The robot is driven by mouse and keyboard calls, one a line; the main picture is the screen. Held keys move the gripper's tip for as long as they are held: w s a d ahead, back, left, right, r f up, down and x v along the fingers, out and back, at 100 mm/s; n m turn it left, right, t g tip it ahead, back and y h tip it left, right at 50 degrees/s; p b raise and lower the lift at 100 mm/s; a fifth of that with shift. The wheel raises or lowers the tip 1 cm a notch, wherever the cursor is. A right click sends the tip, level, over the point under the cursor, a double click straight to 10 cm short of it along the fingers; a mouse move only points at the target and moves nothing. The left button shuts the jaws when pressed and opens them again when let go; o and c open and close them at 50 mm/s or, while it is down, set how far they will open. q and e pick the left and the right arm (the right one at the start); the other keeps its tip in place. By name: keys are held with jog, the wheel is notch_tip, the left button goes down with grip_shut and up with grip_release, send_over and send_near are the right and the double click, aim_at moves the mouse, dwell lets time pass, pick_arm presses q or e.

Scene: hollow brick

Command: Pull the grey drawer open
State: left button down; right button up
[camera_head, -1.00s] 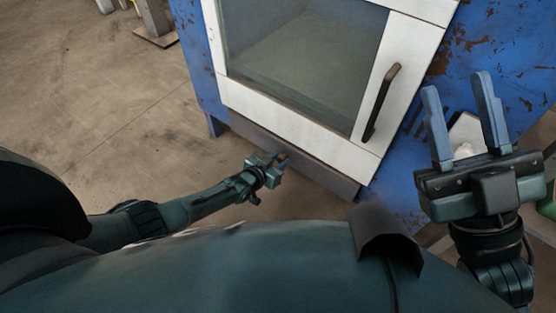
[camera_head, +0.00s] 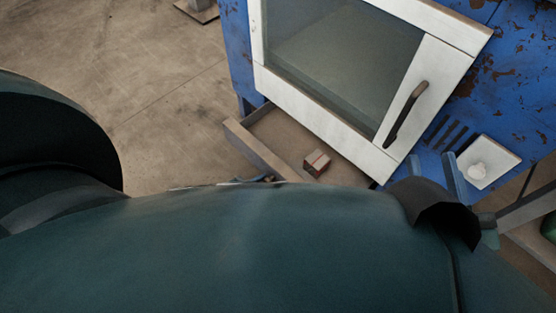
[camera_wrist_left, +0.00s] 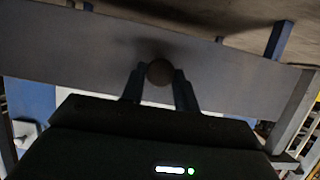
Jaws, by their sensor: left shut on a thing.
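The grey drawer (camera_head: 255,150) sticks out below the white-framed glass door in the head view. Its inside shows, with a small reddish-brown block (camera_head: 317,162) in it. In the left wrist view the drawer's grey front (camera_wrist_left: 225,62) fills the upper part. My left gripper (camera_wrist_left: 159,82) is shut on the round brown knob (camera_wrist_left: 159,71) of that front. In the head view my body hides nearly all of the left gripper. My right gripper (camera_head: 433,172) is partly hidden at the right; its two fingers stand apart with nothing between them.
The blue, rust-worn cabinet (camera_head: 470,85) bears the glass door with a dark handle (camera_head: 406,114), which is shut. A white plate with a knob (camera_head: 478,170) is on the right. Bare concrete floor (camera_head: 130,75) lies to the left of the drawer.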

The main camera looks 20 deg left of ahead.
pick_arm(q)
jog(key=shift+s+a, duration=0.35)
jog(key=shift+s, duration=0.5)
jog(key=shift+s+a, duration=0.3)
jog(key=shift+s, duration=0.55)
jog(key=c, duration=1.1)
grip_release()
jog(key=shift+p, duration=0.3)
